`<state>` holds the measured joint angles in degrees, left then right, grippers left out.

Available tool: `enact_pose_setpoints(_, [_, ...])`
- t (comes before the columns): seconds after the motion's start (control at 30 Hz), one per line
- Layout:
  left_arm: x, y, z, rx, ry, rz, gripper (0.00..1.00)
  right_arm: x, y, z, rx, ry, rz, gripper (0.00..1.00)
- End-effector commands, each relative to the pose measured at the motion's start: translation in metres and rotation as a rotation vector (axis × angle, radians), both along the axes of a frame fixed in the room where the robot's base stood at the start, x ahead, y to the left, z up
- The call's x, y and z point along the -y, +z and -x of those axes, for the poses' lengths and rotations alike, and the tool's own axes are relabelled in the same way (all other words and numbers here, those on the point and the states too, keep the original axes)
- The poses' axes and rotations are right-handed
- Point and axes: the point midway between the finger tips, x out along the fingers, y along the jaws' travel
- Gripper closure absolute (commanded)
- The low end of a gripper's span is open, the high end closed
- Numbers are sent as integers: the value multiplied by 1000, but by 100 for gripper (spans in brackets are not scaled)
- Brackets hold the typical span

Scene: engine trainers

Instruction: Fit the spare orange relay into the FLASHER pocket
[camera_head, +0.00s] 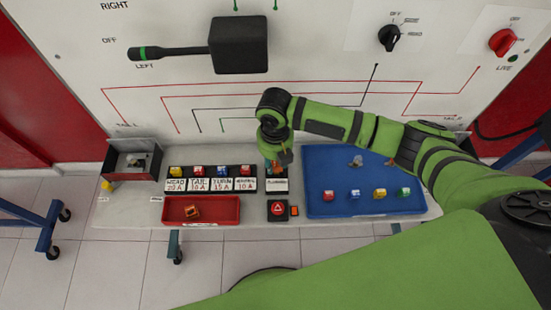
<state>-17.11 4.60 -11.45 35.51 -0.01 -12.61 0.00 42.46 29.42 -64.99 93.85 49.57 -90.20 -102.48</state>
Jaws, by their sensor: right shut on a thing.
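My right gripper (279,160) comes in from the right and points down over the FLASHER pocket (277,186), a small dark block with a white label. It is shut on a small orange thing, which looks like the orange relay (275,166); the fingers hide most of it. I cannot tell whether the relay touches the pocket or is partly in it. Another orange block (192,211) lies in the red tray (225,219). My left gripper is not in view.
A fuse row (210,184) with coloured fuses stands left of the pocket. A hazard button (277,208) is just in front. A blue tray (340,207) with several coloured fuses lies right, under my arm. An open grey box (131,160) stands far left.

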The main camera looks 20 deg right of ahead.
Motion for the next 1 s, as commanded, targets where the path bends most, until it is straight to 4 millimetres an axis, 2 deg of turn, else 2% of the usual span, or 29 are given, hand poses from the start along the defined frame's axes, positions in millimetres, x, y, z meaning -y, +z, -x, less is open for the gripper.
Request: enact_pose_setpoints(1.0, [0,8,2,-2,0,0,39,0,-2,0,0,1,0,90])
